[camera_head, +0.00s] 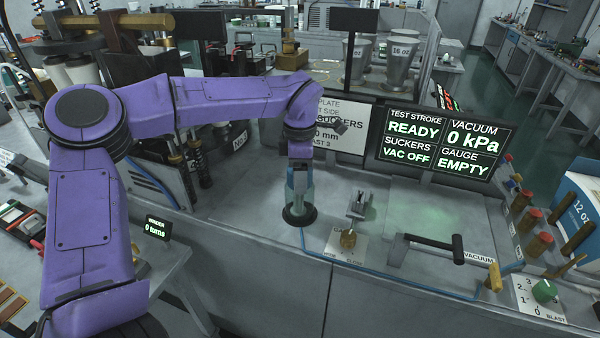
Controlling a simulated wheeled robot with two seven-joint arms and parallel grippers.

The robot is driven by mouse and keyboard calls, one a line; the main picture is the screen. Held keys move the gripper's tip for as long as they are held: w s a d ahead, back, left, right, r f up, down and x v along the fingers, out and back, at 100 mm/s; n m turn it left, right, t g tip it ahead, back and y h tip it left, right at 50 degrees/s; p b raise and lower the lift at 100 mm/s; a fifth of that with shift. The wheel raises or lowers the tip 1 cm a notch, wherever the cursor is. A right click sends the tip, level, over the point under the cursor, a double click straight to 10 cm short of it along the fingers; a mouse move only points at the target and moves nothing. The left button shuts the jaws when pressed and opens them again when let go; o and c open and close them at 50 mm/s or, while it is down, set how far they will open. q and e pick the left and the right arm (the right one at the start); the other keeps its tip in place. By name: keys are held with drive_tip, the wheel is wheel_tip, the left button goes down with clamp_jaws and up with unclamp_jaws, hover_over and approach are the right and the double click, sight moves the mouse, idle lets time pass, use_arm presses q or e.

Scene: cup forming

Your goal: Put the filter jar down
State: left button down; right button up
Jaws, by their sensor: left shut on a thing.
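My left arm reaches in from the left, and its left gripper (300,182) points down at the deck's front left. It is shut on the filter jar (303,198), a small pale teal, see-through cylinder. The gripper hides the jar's upper part. The jar stands upright over a round black base (299,216) on the grey deck. I cannot tell whether jar and base touch or are one piece. My right gripper is not in view.
A blue hose (390,284) runs along the deck's front. A black handle (435,246) and a screen (441,143) reading VAC OFF and EMPTY are further right.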

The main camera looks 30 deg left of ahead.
use_arm(q)
drive_tip(key=shift+c, duration=1.1)
unclamp_jaws()
wheel_tip(320, 180, up, 12)
drive_tip(key=shift+r, duration=0.15)
